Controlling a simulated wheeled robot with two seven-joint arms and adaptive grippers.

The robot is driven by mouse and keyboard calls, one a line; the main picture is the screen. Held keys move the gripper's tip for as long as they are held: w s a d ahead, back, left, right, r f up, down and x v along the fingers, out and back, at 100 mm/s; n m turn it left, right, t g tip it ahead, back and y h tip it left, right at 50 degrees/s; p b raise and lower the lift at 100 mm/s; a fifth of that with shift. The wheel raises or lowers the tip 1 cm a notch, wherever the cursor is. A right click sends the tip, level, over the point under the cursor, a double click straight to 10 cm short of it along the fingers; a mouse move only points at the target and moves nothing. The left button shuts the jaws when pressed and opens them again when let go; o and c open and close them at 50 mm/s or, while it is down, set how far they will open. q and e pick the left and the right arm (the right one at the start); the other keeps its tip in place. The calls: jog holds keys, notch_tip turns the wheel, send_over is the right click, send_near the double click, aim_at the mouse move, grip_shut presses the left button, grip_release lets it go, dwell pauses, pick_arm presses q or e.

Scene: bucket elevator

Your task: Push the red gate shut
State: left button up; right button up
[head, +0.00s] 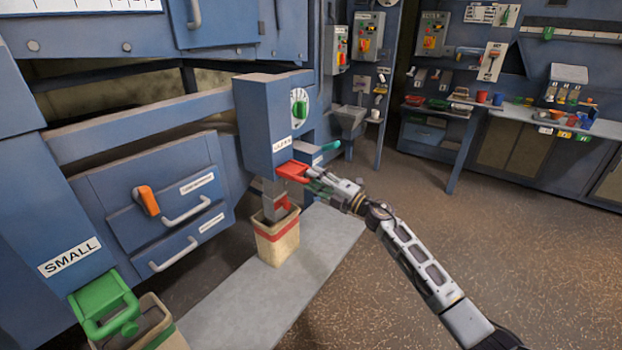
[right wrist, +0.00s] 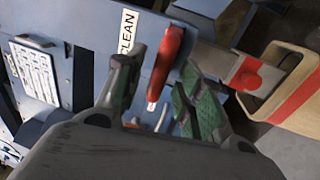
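The red gate (head: 293,171) is a red handle-like piece at the front lower edge of the blue box, above the spout. My right gripper (head: 312,182) is at its right end, close to it; contact cannot be told. In the right wrist view the red gate (right wrist: 168,64) shows between and beyond my two green-padded fingers (right wrist: 158,82), which are spread apart. The label beside it there reads CLEAN. My left gripper is not in view.
A bag with a red band (head: 278,242) stands under the spout on a grey platform (head: 270,300). A red knob (head: 283,203) is on the spout. A green gate (head: 105,305) is at lower left. The brown floor (head: 480,220) to the right is clear.

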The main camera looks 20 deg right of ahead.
jog(key=shift+x, duration=0.9)
grip_shut()
